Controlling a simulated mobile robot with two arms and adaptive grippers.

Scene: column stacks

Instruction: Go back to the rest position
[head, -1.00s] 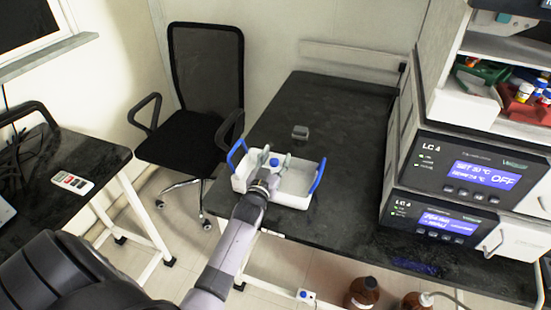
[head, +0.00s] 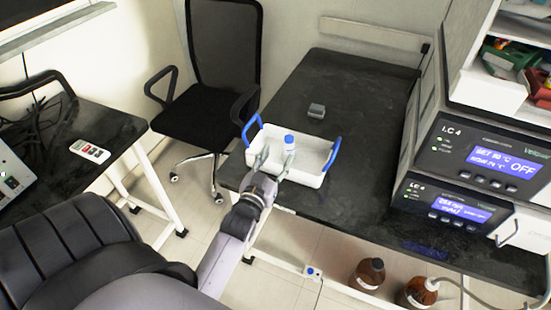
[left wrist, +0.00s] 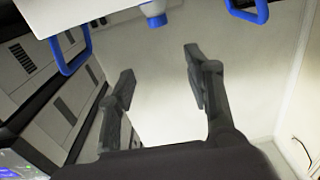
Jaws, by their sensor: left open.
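My left gripper (head: 275,167) is open and empty at the near wall of the white tray (head: 305,179). Its spread fingers also show in the left wrist view (left wrist: 160,66), with nothing between them. A small white bottle with a blue cap (head: 289,144) stands upright in the tray, just beyond the fingertips. The blue cap (left wrist: 155,15) shows at the top of the left wrist view, apart from the fingers. The tray has blue handles at its two ends and sits at the left edge of the black bench (head: 375,120). My right gripper is not in view.
A small grey object (head: 316,111) lies behind the tray. A black office chair (head: 205,110) stands left of the bench. Two stacked LC 4 units (head: 480,150) stand at the right. Brown bottles (head: 369,273) are below the bench front. A side table (head: 100,125) is at the left.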

